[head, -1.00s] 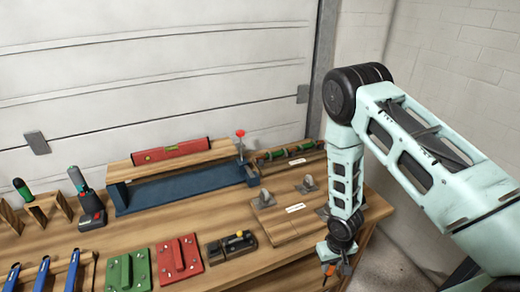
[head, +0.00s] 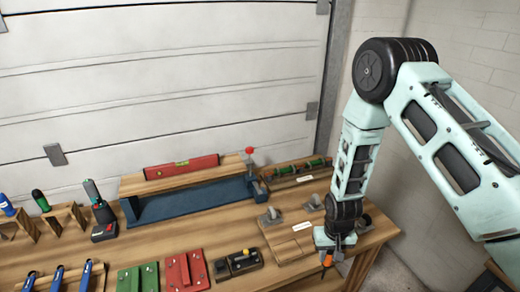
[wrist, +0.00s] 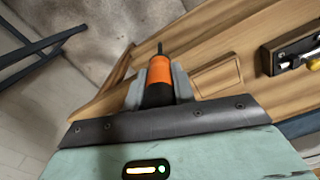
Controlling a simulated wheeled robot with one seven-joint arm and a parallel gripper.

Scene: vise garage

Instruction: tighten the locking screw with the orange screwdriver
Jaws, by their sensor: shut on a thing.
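My gripper (head: 329,254) is shut on the orange screwdriver (head: 327,262) above the right front part of the wooden bench. In the wrist view the screwdriver (wrist: 158,72) stands between the two grey fingers, its black handle end toward the palm and its dark tip pointing away. The tip appears free of any screw. A dark block with a yellow knob (head: 246,253) sits on the bench to the left of my gripper; it also shows at the right edge of the wrist view (wrist: 290,52). I cannot tell which part is the locking screw.
Red (head: 187,272) and green (head: 138,279) plates lie at the front. Grey brackets (head: 270,217) stand near my gripper. The bench's right edge is close to my arm.

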